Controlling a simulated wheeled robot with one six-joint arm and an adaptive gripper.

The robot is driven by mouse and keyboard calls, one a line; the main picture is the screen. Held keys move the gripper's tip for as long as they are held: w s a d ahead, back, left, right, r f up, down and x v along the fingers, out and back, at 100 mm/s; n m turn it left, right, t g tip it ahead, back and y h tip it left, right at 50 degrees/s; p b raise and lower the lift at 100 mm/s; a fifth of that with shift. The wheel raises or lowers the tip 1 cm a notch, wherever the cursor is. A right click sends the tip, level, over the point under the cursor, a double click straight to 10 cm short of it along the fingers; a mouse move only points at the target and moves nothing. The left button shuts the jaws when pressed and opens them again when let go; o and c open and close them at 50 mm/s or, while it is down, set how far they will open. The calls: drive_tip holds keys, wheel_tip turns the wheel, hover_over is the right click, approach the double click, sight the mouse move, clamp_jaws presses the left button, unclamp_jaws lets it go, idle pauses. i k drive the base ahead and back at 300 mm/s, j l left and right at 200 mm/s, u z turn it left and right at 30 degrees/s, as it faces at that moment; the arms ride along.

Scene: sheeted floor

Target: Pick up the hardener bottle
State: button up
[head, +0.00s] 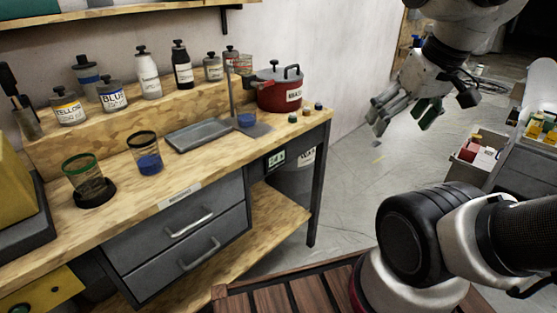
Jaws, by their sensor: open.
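Bottles stand on the raised shelf of the wooden workbench (262,192) in the head view. A white bottle (148,77) with a dark cap has small label text that may read "hardener", but I cannot be sure. A black bottle (182,66) with a white label stands just right of it; its text is also unclear. My gripper (393,122) is open and empty, pointing down over the floor, right of the bench and well apart from the bottles.
A red pot (279,90) stands at the bench's right end. A grey tray (199,135) and cups are in front. A cart (528,160) stands right; floor between is clear.

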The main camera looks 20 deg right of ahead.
sight(181, 62)
drive_tip(key=i+u, duration=0.35)
drive_tip(key=i+l+u, duration=0.1)
drive_tip(key=u, duration=0.25)
drive_tip(key=i+l+u, duration=0.3)
drive_tip(key=i+j, duration=0.05)
drive_tip(key=i, duration=0.05)
